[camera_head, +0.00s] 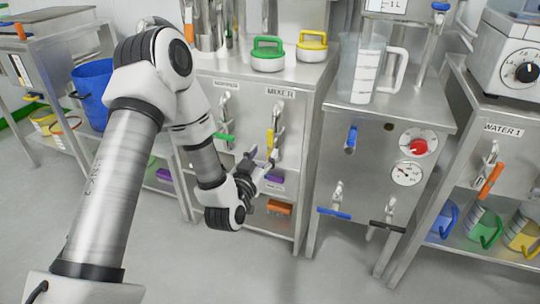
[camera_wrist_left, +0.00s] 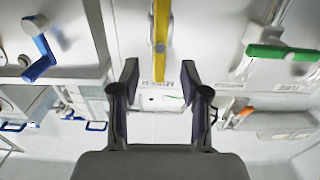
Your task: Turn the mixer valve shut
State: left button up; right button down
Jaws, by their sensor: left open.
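The mixer valve is on the steel cabinet front below the MIXER label (camera_head: 280,92). Its yellow handle (camera_head: 270,141) stands upright along the pipe in the head view. In the wrist view, which looks upside down, the yellow handle (camera_wrist_left: 161,28) runs vertically at top centre. My left gripper (camera_head: 263,159) is just below and in front of the handle, with its fingers apart. My right gripper is not in view.
A green-handled valve (camera_head: 224,137) sits close left of the mixer valve. Blue (camera_head: 351,138) and black (camera_head: 387,227) handles are on the cabinet to the right. Green (camera_head: 268,54) and yellow (camera_head: 312,45) lidded items stand on top. Open floor lies in front.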

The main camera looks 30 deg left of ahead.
aim_at(269, 145)
pick_arm(q)
jog(key=b+x, duration=0.1)
jog(key=x, duration=0.4)
jog(key=shift+w, duration=0.35)
jog(key=shift+c, duration=0.4)
grip_shut()
